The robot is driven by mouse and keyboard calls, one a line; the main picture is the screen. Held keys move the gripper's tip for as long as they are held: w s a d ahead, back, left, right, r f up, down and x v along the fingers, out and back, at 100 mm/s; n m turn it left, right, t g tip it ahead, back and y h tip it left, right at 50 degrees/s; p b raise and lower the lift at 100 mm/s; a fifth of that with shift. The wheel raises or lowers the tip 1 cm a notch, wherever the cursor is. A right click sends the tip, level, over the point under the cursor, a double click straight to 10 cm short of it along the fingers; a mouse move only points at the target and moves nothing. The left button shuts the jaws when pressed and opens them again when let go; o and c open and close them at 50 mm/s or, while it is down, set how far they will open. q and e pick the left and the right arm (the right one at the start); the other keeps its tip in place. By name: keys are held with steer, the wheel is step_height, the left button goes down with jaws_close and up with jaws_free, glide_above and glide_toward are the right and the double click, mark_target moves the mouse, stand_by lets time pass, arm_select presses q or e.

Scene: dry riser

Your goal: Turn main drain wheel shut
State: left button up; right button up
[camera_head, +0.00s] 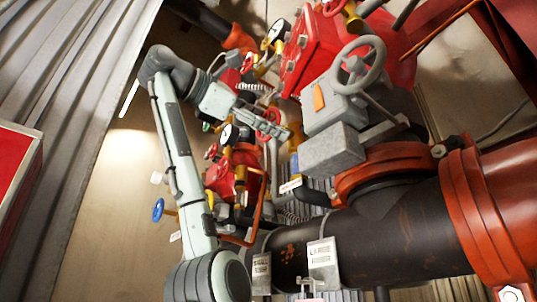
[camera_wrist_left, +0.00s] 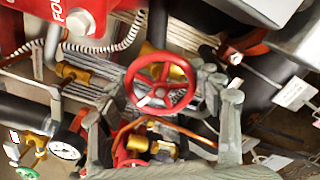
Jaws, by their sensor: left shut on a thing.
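A small red spoked handwheel (camera_wrist_left: 160,85) is in the middle of the left wrist view, between the two grey fingers of my left gripper (camera_wrist_left: 165,105). A brass valve body shows beneath it. In the head view my left arm rises from the bottom and bends right. My left gripper (camera_head: 272,128) is at the red handwheel (camera_head: 266,118) there, partly covering it. The gripper is shut on this wheel. The exact finger contact is hard to see. My right gripper is not in view.
A big grey handwheel (camera_head: 358,65) and grey box stand right of the gripper, close by. A thick black pipe (camera_head: 385,235) with red couplings crosses the lower right. A blue handwheel (camera_head: 158,210) is at left, near bare wall.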

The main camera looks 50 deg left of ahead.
arm_select(q)
steer(key=m, duration=0.3)
steer(key=shift+f, duration=0.1)
steer(key=m+b, duration=0.1)
steer(key=m, duration=0.3)
steer(key=shift+m, duration=0.3)
steer(key=shift+f+m, duration=0.1)
steer(key=shift+m, duration=2.6)
steer(key=m, duration=0.2)
steer(key=shift+m, duration=0.3)
steer(key=m, duration=0.2)
steer(key=shift+m, duration=0.4)
steer(key=m, duration=0.3)
steer(key=shift+a+m, duration=0.1)
steer(key=shift+m, duration=0.2)
steer(key=m, duration=0.3)
steer(key=shift+f+m+p, duration=0.1)
steer(key=shift+m+p, duration=0.25)
steer(key=shift+m, duration=0.95)
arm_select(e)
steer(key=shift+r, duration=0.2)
